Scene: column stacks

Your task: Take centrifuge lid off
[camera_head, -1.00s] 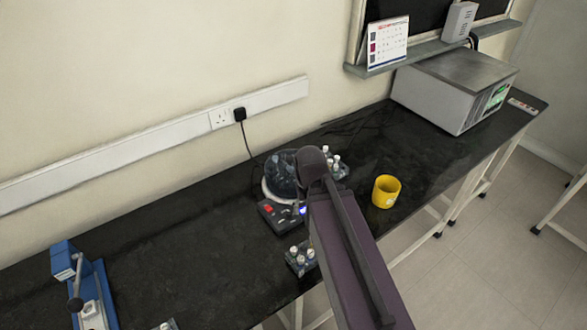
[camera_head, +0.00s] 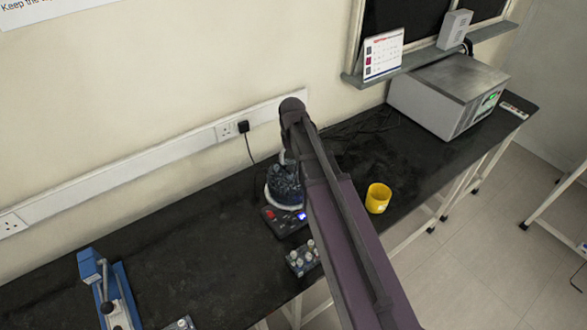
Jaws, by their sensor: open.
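The centrifuge (camera_head: 283,218) stands on the black bench near the middle of the head view, with a pale round rim, a red switch and a small lit blue display. A dark, glassy rounded shape (camera_head: 282,183) shows over its bowl; I cannot tell whether this is the lid or the rotor inside. My arm crosses in front and hides the right side of the centrifuge. My gripper is not clearly visible behind the arm. A small pale piece shows just above the centrifuge, left of the arm; I cannot tell what it is.
A tube rack (camera_head: 302,258) stands in front of the centrifuge and a yellow mug (camera_head: 378,198) to its right. A blue press-like device (camera_head: 108,290) is at the front left. A large grey box instrument (camera_head: 447,96) is at the back right. The bench left of the centrifuge is clear.

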